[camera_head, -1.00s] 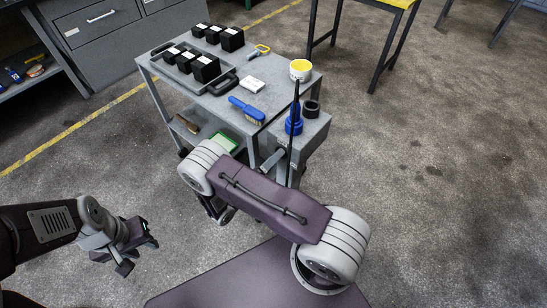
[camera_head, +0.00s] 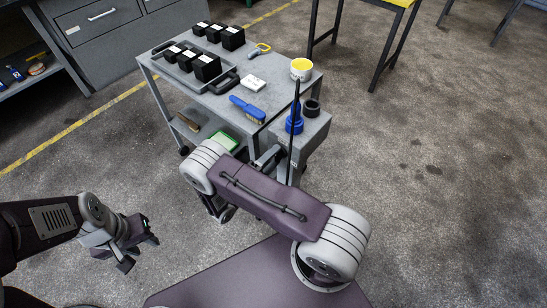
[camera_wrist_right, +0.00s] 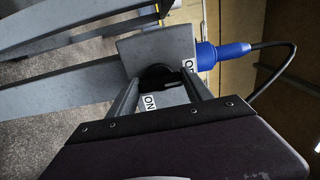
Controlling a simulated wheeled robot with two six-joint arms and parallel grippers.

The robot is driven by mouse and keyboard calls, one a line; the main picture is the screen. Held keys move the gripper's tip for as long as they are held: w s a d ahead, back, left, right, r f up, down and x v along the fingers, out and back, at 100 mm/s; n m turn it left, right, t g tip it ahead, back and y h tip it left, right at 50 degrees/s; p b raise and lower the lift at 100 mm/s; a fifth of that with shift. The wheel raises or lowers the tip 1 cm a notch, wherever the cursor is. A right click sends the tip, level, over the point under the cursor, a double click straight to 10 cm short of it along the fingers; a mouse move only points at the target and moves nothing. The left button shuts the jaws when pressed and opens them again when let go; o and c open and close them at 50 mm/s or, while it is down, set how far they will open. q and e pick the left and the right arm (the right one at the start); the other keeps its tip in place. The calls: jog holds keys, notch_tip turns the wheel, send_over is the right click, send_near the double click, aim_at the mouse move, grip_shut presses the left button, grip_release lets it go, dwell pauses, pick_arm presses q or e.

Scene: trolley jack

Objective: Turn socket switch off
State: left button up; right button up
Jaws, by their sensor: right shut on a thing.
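The switch is a dark round knob (camera_wrist_right: 156,77) on the grey socket box (camera_wrist_right: 172,48) in the right wrist view. A blue plug (camera_wrist_right: 222,52) with a black cable is in the box's side. In the head view the box (camera_head: 314,138) is at the trolley's right end, and my right gripper is mostly hidden behind my arm. My left gripper (camera_head: 140,252) is open and empty at lower left, away from the trolley.
The grey trolley (camera_head: 225,100) carries a tray of black boxes (camera_head: 206,68), a blue brush (camera_head: 247,108), a white box (camera_head: 253,84) and a yellow-topped tub (camera_head: 301,70). A yellow table (camera_head: 393,3) stands behind. The floor at right is clear.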

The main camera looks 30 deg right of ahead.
dwell(0.3)
jog(key=o, duration=1.4)
jog(key=shift+c, duration=0.2)
jog(key=v, duration=0.9)
jog(key=shift+b, duration=0.3)
